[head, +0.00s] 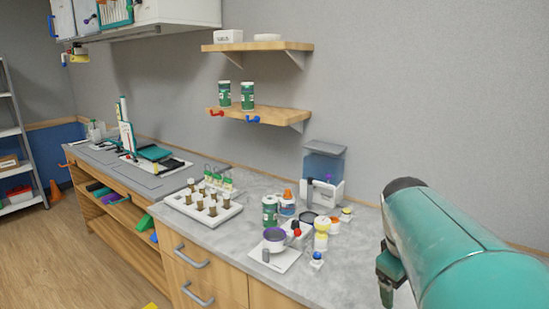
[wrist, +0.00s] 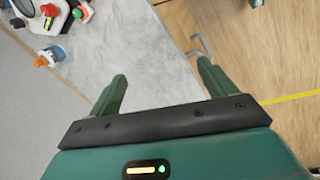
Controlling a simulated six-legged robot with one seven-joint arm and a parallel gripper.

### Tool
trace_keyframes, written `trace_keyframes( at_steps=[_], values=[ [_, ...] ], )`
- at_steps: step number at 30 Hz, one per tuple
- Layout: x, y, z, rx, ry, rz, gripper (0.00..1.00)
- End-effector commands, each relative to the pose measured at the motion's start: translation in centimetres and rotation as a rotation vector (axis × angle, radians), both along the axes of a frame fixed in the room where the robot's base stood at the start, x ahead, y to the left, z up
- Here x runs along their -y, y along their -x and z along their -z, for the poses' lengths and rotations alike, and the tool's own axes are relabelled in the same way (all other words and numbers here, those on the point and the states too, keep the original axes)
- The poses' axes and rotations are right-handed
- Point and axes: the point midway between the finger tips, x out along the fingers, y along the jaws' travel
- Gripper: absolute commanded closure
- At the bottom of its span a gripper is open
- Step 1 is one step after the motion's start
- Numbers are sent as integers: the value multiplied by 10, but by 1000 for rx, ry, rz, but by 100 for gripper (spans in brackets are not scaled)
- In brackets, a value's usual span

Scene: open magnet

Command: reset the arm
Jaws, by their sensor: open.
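My arm is a thick green link at the right of the head view. My gripper (wrist: 162,88) shows in the wrist view with its two green fingers spread wide and nothing between them. It is over the front edge of the grey countertop (wrist: 140,45). In the head view my gripper is only partly seen at the lower right, and its fingertips are hard to make out.
The countertop (head: 215,238) bears a white rack (head: 190,208) of brown-topped vials, a green can (head: 269,210), a purple-rimmed cup (head: 275,240) and several small bottles. Wall shelves (head: 262,114) hang above. A drawer handle (wrist: 199,46) is near my right finger.

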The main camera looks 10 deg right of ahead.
Motion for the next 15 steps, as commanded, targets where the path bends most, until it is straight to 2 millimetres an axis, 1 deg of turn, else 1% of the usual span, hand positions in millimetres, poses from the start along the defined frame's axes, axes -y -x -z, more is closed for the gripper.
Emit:
trace_keyframes(
  at_steps=[1,6,12,15],
  values=[
    [-20,4,-1,37,1,13,17],
    [-72,21,1,167,-37,94,17],
    [-124,48,9,315,-147,183,17],
    [-145,61,16,373,-225,226,17]
  ],
)
